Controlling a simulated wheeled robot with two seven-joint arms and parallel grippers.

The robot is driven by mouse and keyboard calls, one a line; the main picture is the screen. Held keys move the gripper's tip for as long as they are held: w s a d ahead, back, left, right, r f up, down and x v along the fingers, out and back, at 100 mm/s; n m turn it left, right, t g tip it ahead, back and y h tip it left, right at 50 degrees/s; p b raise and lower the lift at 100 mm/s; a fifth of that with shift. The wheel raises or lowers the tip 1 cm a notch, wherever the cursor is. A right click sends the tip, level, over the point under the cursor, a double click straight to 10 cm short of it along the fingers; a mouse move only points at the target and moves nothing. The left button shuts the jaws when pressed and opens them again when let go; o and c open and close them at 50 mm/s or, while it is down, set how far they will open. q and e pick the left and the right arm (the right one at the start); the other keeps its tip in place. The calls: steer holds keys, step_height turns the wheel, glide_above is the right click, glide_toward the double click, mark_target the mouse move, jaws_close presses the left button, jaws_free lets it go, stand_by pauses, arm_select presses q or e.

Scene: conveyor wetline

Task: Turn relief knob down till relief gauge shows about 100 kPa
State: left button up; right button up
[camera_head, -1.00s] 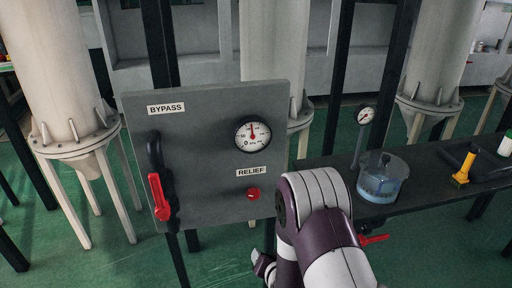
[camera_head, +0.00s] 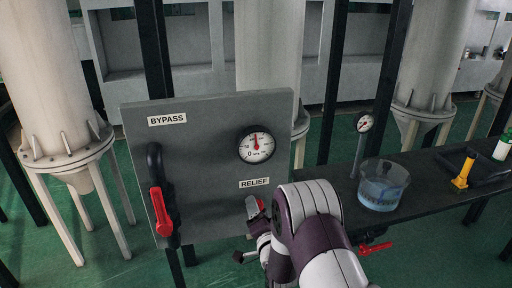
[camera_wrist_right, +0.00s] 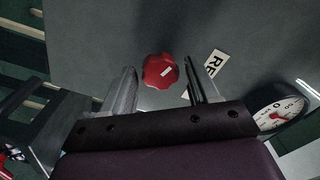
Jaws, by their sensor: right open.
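The grey panel carries a red relief knob (camera_head: 261,205) under the RELIEF label (camera_head: 254,183). The relief gauge (camera_head: 257,145) is above it, its red needle pointing about straight up; the exact value is too small to read. My right gripper (camera_head: 254,211) is at the knob, partly hidden by my arm. In the right wrist view, the open right gripper (camera_wrist_right: 162,88) has one finger on each side of the knob (camera_wrist_right: 160,71), which shows a white mark. Gaps show between the knob and both fingers. My left gripper is not in view.
A red bypass lever (camera_head: 160,211) is on the panel's left, under the BYPASS label (camera_head: 167,119). To the right, a dark bench (camera_head: 340,190) holds a clear container of liquid (camera_head: 382,186) and a yellow-handled item (camera_head: 464,170). A smaller gauge (camera_head: 364,122) stands behind.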

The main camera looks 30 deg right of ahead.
steer(key=shift+w, duration=0.15)
steer(key=c, duration=0.7)
steer(key=m, duration=0.3)
steer(key=shift+m, duration=0.3)
steer(key=shift+m+b, duration=0.35)
steer(key=shift+m, duration=0.45)
